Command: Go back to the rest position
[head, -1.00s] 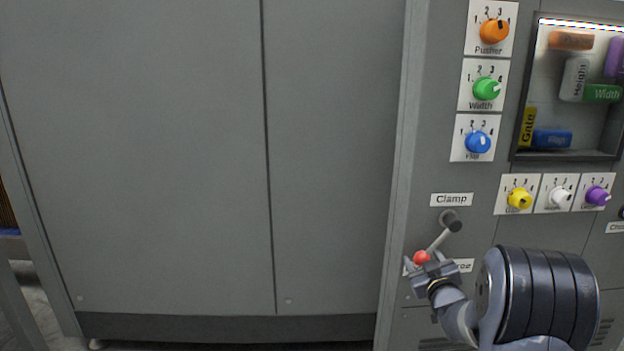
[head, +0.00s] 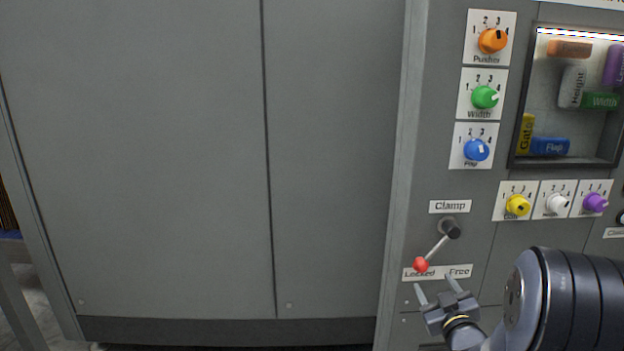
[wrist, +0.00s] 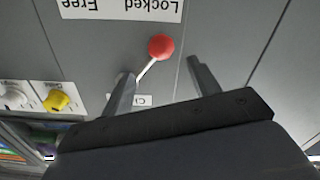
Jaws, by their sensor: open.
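My gripper (head: 435,290) is open and empty, just below the clamp lever in the head view. The clamp lever has a red knob (head: 421,264) on a grey rod, and its black pivot (head: 450,229) is under the "Clamp" label (head: 450,206). The lever hangs down to the left, with the knob over the "Locked" side of the Locked/Free label (head: 462,271). In the wrist view my gripper's two fingers (wrist: 160,84) stand apart, and the red knob (wrist: 161,47) shows beyond them, not held.
Orange (head: 492,41), green (head: 485,97) and blue (head: 477,149) dials stand above the lever. Yellow (head: 517,205), white (head: 556,204) and purple (head: 595,202) dials sit to its right. A recessed window (head: 548,100) holds coloured labelled blocks. A large grey panel (head: 140,160) is on the left.

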